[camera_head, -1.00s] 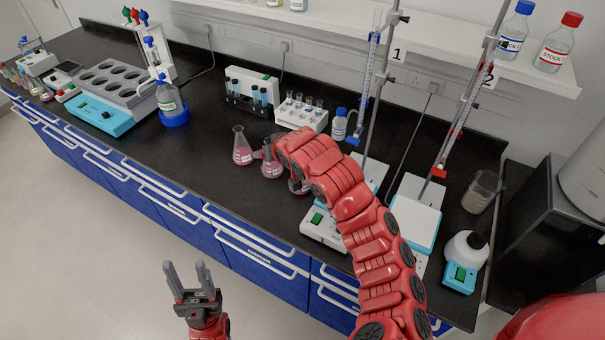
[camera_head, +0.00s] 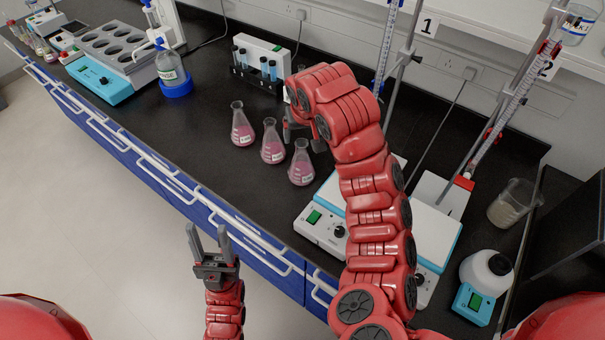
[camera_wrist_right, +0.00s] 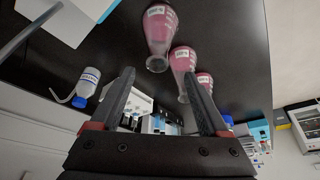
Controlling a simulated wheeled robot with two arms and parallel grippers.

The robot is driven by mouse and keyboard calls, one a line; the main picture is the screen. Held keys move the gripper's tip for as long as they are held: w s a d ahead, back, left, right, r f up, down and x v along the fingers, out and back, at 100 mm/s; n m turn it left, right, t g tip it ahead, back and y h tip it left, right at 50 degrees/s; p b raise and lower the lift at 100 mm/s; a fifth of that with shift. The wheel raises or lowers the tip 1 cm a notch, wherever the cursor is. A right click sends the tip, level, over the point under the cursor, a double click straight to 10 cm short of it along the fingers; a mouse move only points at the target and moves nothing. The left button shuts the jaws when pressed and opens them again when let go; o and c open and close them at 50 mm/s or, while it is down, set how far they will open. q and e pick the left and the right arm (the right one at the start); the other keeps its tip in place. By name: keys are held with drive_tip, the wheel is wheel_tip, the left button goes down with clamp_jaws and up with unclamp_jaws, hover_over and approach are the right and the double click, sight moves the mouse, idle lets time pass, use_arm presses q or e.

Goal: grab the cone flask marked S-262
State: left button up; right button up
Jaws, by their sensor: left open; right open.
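Three cone flasks with pink liquid stand in a slanting row on the black bench: a left flask (camera_head: 242,127), a middle flask (camera_head: 272,144) and a right flask (camera_head: 301,165). Their labels are too small to read surely, so I cannot tell which is S-262. In the right wrist view a near flask (camera_wrist_right: 160,38), a middle flask (camera_wrist_right: 183,66) and a far flask (camera_wrist_right: 205,82) lie beyond the fingers. My right gripper (camera_head: 300,136) is open and empty, just behind the middle and right flasks, partly hidden by my arm. My left gripper (camera_head: 208,236) is open and empty, in front of the bench.
A hotplate stirrer (camera_head: 322,222) stands right of the flasks. Burette stands, a beaker (camera_head: 512,203) and a white-and-blue device (camera_head: 486,275) are further right. A test tube rack (camera_head: 258,72) is behind. Bench left of the flasks is clear.

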sight(301, 150)
drive_tip(key=p+x, duration=0.1)
drive_tip(key=x, duration=0.4)
drive_tip(key=shift+w+a+f, duration=0.1)
drive_tip(key=shift+a+f, duration=0.05)
drive_tip(key=shift+f, duration=0.15)
drive_tip(key=shift+w+f+p, duration=0.25)
drive_tip(key=shift+p, duration=0.05)
drive_tip(key=p+x, duration=0.2)
drive_tip(key=x, duration=0.2)
drive_tip(key=shift+w+d+f, duration=0.15)
drive_tip(key=shift+d+f, duration=0.05)
drive_tip(key=shift+f, duration=0.2)
clamp_jaws()
idle(0.7)
